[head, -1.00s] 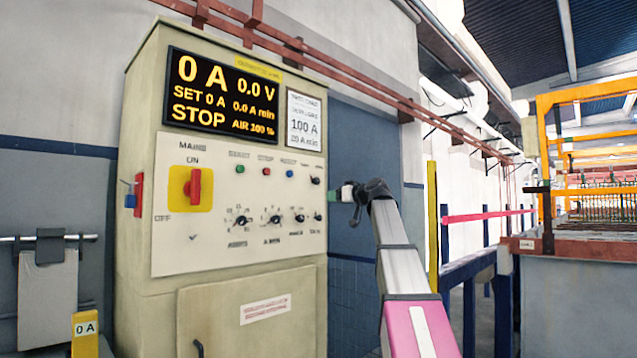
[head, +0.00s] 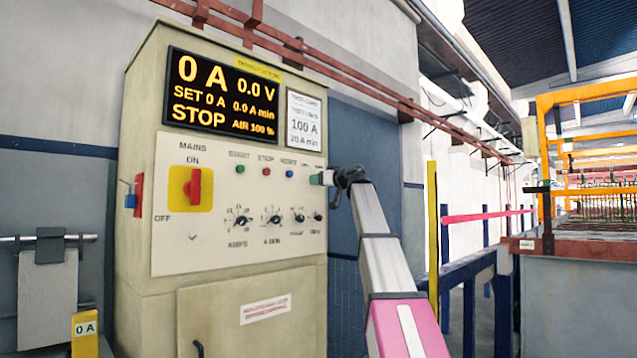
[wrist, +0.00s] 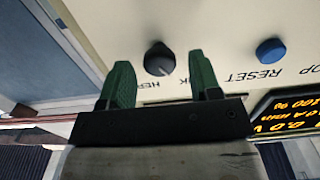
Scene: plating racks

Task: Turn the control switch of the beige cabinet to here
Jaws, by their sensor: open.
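The beige cabinet (head: 225,270) stands in the left half of the head view with its panel facing me. Its control switch, a small round black knob (wrist: 159,58), shows in the wrist view with lettering on both sides, partly covered by my fingers. A small pale mark shows on its lower right edge. My gripper (wrist: 160,74) is open, with one green finger on each side of the knob and gaps between. In the head view my gripper (head: 320,178) is at the panel's upper right edge and hides the knob. I cannot tell whether the fingertips reach around it.
A blue RESET button (wrist: 270,52) is beside the knob. Green and red buttons, a red mains switch (head: 192,188) on yellow and several black dials (head: 275,221) share the panel. The lit display (head: 222,92) reads STOP. Blue railings stand at right.

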